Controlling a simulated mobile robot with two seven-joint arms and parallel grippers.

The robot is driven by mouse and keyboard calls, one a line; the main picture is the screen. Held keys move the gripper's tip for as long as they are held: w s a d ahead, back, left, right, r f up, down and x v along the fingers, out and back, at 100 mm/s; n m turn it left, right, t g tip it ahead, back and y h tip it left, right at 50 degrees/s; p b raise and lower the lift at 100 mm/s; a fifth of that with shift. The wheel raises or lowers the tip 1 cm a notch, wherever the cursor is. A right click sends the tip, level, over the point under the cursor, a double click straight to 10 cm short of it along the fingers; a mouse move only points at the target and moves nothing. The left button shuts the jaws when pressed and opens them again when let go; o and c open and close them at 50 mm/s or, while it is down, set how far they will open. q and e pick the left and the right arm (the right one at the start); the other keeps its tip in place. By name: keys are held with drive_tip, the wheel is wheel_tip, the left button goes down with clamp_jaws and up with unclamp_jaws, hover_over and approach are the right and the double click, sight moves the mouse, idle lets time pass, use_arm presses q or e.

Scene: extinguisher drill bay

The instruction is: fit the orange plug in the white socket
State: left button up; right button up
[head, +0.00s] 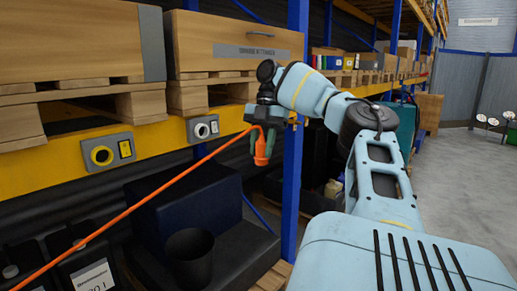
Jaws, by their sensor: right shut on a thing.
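The orange plug (262,153) hangs in my right gripper (263,139), its body pointing down below the fingers. My right gripper is shut on it. An orange cable (150,195) runs from the plug to the lower left corner. The white socket (201,130) is a pale ring on a grey plate on the yellow shelf beam, to the left of the plug. The plug is apart from the socket in the picture; the exact depth between them is hard to tell. The ring's face is unobstructed. My left gripper is not in view.
A yellow socket (103,157) sits on the same yellow beam (50,170) farther left. Wooden crates (235,45) on pallets stand above the beam. A blue upright (292,190) stands just right of the plug. A black bin (190,255) stands below. Open floor lies at right.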

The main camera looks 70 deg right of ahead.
drive_tip(key=shift+s+d+r, duration=0.1)
drive_tip(key=shift+d+r, duration=0.05)
drive_tip(key=shift+d, duration=0.35)
drive_tip(key=shift+s+d+r, duration=0.1)
drive_tip(key=shift+d+r, duration=0.05)
drive_tip(key=shift+d, duration=0.35)
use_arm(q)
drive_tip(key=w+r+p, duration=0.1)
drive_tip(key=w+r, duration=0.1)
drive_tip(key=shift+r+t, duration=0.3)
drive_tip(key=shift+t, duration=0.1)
use_arm(e)
drive_tip(key=d, duration=0.2)
drive_tip(key=shift+s+d+r, duration=0.25)
drive_tip(key=shift+d+r, duration=0.05)
drive_tip(key=shift+d, duration=0.1)
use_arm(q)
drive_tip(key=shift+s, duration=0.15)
